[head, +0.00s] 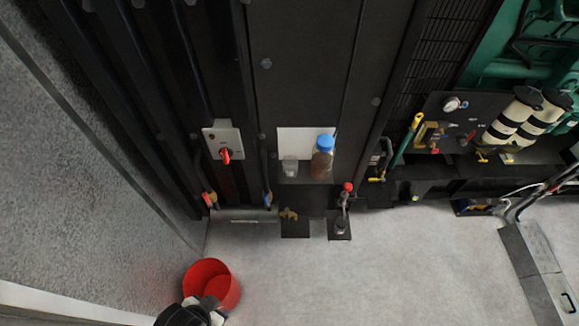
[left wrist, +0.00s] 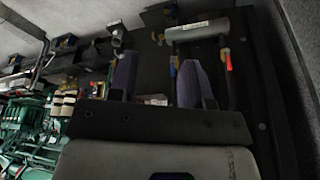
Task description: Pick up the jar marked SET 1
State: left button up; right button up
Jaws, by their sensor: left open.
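A jar with a blue lid and brown contents (head: 322,160) stands on a small ledge at the dark cabinet, in front of a white panel. A smaller clear jar or cup (head: 290,166) stands to its left. I cannot read a SET 1 mark on either. My left gripper (head: 208,308) is at the bottom edge of the head view, beside and partly over the red bucket, well apart from both jars. In the left wrist view its two purple-grey fingers (left wrist: 157,78) are spread with nothing held between them. My right gripper is not in view.
The red bucket (head: 222,285) is on the pale floor. A red rotary switch (head: 224,153) is on the cabinet left of the ledge. A red-knobbed lever (head: 346,190) stands below right of the jar. Filters (head: 512,118) are at right. The floor in front is clear.

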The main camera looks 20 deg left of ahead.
pick_arm(q)
jog(key=o, duration=0.8)
jog(key=shift+o, duration=0.2)
